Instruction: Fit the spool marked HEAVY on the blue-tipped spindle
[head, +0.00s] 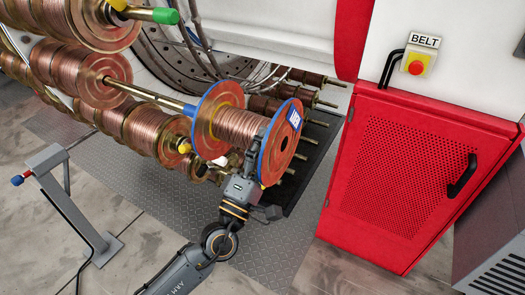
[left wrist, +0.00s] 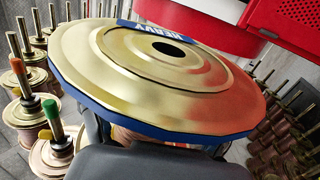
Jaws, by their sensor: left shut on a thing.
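The spool marked HEAVY (head: 240,128) has copper wire and blue-rimmed flanges. Its label (left wrist: 155,28) reads HEAVY in the left wrist view, where the golden flange (left wrist: 110,62) with a dark centre hole fills the middle. My left gripper (head: 257,165) is shut on this spool near its right flange and holds it up, axis roughly sideways. The blue-tipped spindle (head: 150,96) points right toward the spool's left flange. Its blue tip (head: 189,109) shows beside that flange's left edge, outside the hole; the depth gap is unclear. My right gripper is not in view.
A green-tipped spindle (head: 166,16) is above and a yellow-tipped one (head: 184,147) below, both among wound spools. More spindles (head: 320,80) stand behind the held spool. A red cabinet (head: 400,170) with a BELT stop button is right. A grey post (head: 75,205) stands lower left.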

